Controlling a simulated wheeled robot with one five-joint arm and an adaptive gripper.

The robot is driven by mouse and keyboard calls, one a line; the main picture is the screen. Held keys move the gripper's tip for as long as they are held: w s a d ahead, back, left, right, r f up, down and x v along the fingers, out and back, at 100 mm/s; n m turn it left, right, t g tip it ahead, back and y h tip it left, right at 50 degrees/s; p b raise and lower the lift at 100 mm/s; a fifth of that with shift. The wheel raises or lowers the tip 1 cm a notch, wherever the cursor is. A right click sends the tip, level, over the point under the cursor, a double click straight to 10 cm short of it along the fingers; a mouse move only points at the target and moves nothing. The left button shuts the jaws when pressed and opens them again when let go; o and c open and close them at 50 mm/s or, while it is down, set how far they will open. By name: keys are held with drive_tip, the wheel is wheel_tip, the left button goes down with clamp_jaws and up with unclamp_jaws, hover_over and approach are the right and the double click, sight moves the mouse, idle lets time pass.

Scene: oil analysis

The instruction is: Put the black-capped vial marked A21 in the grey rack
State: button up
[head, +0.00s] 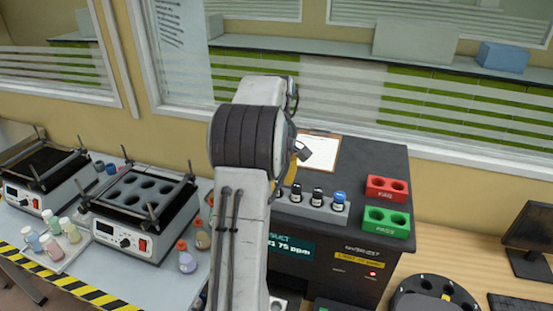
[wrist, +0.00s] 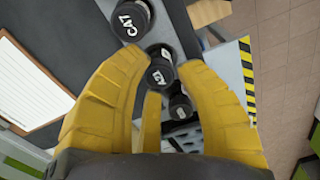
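A black-capped vial (wrist: 160,76), whose cap label seems to read A21, shows between my fingers in the wrist view. It stands in a row with a black-capped vial marked C47 (wrist: 130,20) and another dark-capped vial (wrist: 180,106). My gripper (wrist: 163,68) has its yellow fingers spread apart around the A21 cap, with no clear grip on it. In the head view my arm hides most of the gripper and part of the grey rack (head: 325,213). This rack holds several vials, including a blue-capped one (head: 339,198), on the dark machine.
A red FAIL block (head: 387,188) and a green PASS block (head: 386,222) lie right of the rack. A clipboard (head: 320,148) lies behind it. A shaker (head: 140,205) and loose bottles stand on the left bench. A round black carousel (head: 432,297) is at lower right.

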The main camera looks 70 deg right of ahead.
wheel_tip(320, 180, up, 11)
drive_tip(key=shift+r, duration=0.2)
idle(0.5)
drive_tip(key=w+a+r+n+t+h, duration=0.1)
drive_tip(key=w+a, duration=0.7)
drive_tip(key=a, duration=0.4)
drive_tip(key=w+a+r+t+h, duration=0.1)
drive_tip(key=w+a, duration=0.7)
drive_tip(key=a, duration=0.4)
drive_tip(key=s+a+f+t, duration=0.1)
drive_tip(key=s+a+f, duration=0.1)
drive_tip(key=a, duration=0.4)
drive_tip(key=s+a+f+t+y, duration=0.1)
drive_tip(key=s+a+f, duration=0.2)
drive_tip(key=a+f, duration=0.2)
drive_tip(key=s+a+f+n+t, duration=0.1)
drive_tip(key=s+a+f, duration=0.1)
drive_tip(key=a, duration=0.6)
drive_tip(key=shift+s+a+f+y, duration=0.15)
drive_tip(key=shift+a+f+y, duration=0.2)
drive_tip(key=shift+f, duration=0.3)
